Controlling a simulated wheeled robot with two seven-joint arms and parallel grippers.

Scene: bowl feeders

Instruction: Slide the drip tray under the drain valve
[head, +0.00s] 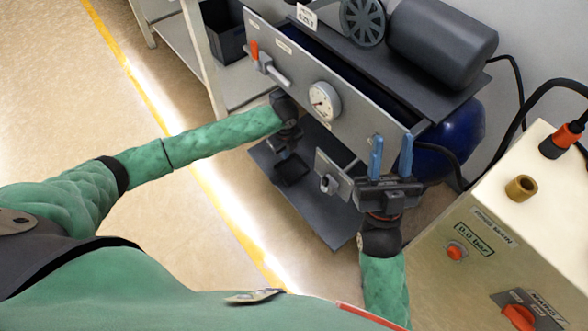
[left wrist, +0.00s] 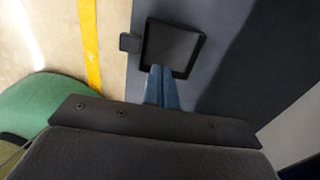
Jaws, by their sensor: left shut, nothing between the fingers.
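The drip tray (head: 292,171) is a small, dark, square, shallow tray on the grey lower shelf under the machine. In the left wrist view the drip tray (left wrist: 172,48) looks empty, with a tab on its left side. My left gripper (head: 290,151) points down at it; its blue fingers (left wrist: 162,72) are shut together with nothing between them, at the tray's near edge. I cannot tell whether they touch it. A grey bracket with a short pale fitting (head: 328,183), apparently the drain valve, is right of the tray. My right gripper (head: 391,153) is open and empty, fingers apart.
The front panel (head: 290,68) carries a gauge (head: 324,101) and an orange-tipped lever (head: 262,62) above the tray. A blue tank (head: 452,145) is behind. A cream control box (head: 462,204) stands at right. The shelf (head: 325,222) has bare room in front of the bracket.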

